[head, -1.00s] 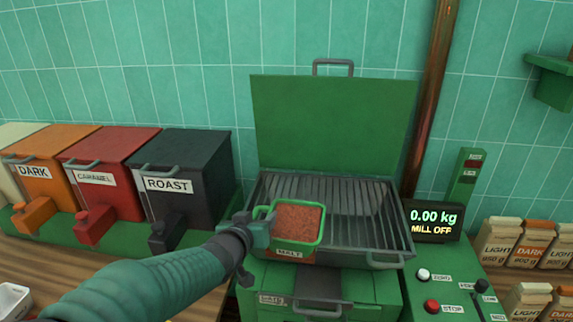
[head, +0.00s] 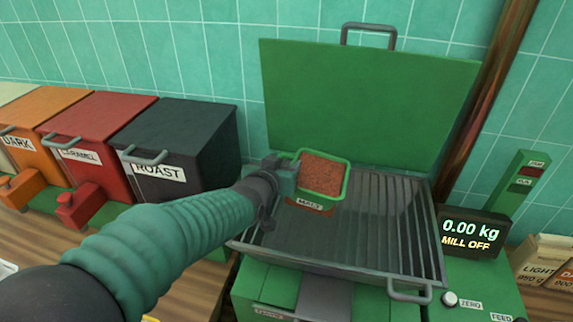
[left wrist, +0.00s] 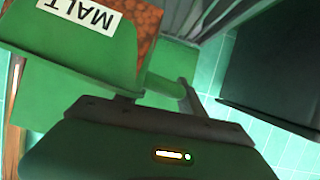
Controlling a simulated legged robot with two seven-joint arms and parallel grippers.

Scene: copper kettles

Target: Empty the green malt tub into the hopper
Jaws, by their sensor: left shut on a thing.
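The green malt tub (head: 311,206) is full of reddish-brown grain and carries a MALT label. My left gripper (head: 287,172) is shut on the tub's left side and holds it level above the hopper (head: 385,225). The hopper is a wide grey ribbed tray with its green lid (head: 365,100) standing open behind it. In the left wrist view the tub (left wrist: 85,45) shows its label and some grain at the upper left. The fingertips are partly hidden in both views. My right gripper is not in view.
Dark, red and orange bins stand to the left, the nearest being the ROAST bin (head: 185,140). A display (head: 472,233) reading 0.00 kg and MILL OFF stands right of the hopper. A copper pipe (head: 490,95) rises behind it. Paper bags (head: 540,258) sit at the far right.

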